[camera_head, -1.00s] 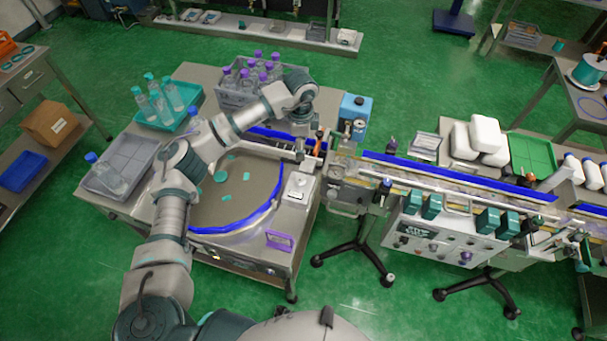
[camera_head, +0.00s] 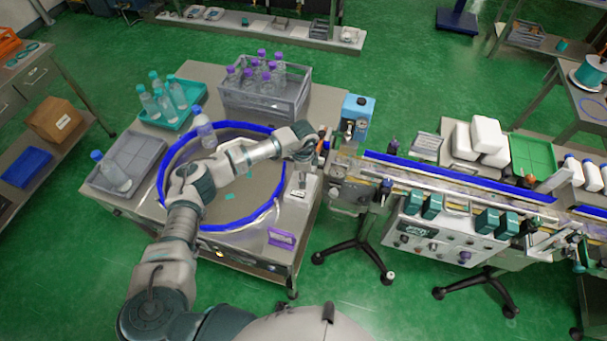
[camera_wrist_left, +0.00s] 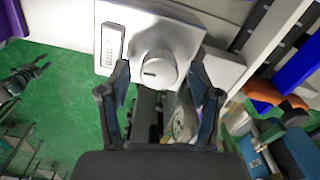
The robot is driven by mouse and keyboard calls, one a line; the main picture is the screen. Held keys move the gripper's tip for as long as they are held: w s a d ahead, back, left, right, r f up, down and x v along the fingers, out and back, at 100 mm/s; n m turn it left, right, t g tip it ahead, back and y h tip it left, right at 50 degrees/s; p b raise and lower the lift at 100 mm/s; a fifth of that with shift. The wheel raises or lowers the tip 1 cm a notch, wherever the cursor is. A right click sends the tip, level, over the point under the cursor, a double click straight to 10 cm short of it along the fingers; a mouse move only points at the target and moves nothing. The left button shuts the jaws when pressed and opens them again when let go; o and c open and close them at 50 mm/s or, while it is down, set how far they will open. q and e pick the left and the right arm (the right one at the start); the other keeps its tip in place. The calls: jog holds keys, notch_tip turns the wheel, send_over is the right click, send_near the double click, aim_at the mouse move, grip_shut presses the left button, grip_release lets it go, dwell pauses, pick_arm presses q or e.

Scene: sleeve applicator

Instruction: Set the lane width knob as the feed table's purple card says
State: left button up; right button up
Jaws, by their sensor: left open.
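The round silver knob (camera_wrist_left: 157,70) sits on a pale box with a small label plate (camera_wrist_left: 110,48) beside it. A short dark mark lies on the left part of its face. My left gripper (camera_wrist_left: 160,84) is open, with its fingertips on either side of the knob's lower part; I cannot tell whether they touch it. In the head view the left gripper (camera_head: 312,150) is over the feed table's right edge, just beyond the pale box (camera_head: 301,191). The purple card (camera_head: 282,238) stands at the table's front right corner; its writing is too small to read. My right gripper is out of view.
The round feed table with a blue rim (camera_head: 212,227) holds a loose bottle (camera_head: 205,132) and teal pieces. A grey crate of purple-capped bottles (camera_head: 262,105) stands behind. A blue device (camera_head: 356,108) and the conveyor (camera_head: 455,178) are close on the right.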

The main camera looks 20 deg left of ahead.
pick_arm(q)
jog(key=shift+c, duration=0.2)
jog(key=c, duration=1.1)
jog(key=shift+m, duration=0.4)
